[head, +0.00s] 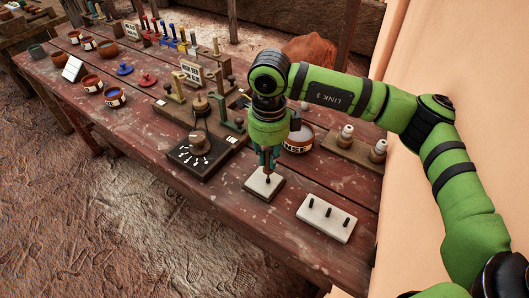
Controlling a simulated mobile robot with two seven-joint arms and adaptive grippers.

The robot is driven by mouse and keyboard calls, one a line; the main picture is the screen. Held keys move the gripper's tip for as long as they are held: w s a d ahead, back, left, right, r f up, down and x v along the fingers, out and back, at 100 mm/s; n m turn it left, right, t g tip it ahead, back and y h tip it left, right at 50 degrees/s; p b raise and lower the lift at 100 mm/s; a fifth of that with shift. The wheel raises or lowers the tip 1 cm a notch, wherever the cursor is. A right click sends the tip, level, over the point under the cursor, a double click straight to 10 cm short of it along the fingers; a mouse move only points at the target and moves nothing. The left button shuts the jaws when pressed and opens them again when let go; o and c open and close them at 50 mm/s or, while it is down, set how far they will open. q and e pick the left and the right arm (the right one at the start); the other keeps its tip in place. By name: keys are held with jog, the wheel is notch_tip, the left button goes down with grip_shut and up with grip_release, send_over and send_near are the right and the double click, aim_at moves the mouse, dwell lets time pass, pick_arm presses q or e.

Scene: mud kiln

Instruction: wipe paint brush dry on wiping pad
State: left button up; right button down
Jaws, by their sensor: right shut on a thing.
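My right gripper (267,156) points straight down near the front edge of the wooden table (226,203). It is shut on the paint brush (267,174), and only a short brown lower part of the brush shows below the fingers. The wiping pad (255,187), a pale square on a darker base, lies directly under the brush. The brush's lower end is at or just above the pad; I cannot tell whether they touch. My left gripper is not in view.
A white block (338,225) with three dark pegs lies right of the pad. A labelled pot (298,141) stands behind my gripper. A dark board (207,166) with a round knob is left. Bowls, coloured-handled tools and stands fill the far table. A wall (455,90) borders the right.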

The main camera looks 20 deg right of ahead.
jog(key=shift+r+p, duration=1.75)
jog(key=shift+r, duration=1.8)
jog(key=shift+f, duration=0.1)
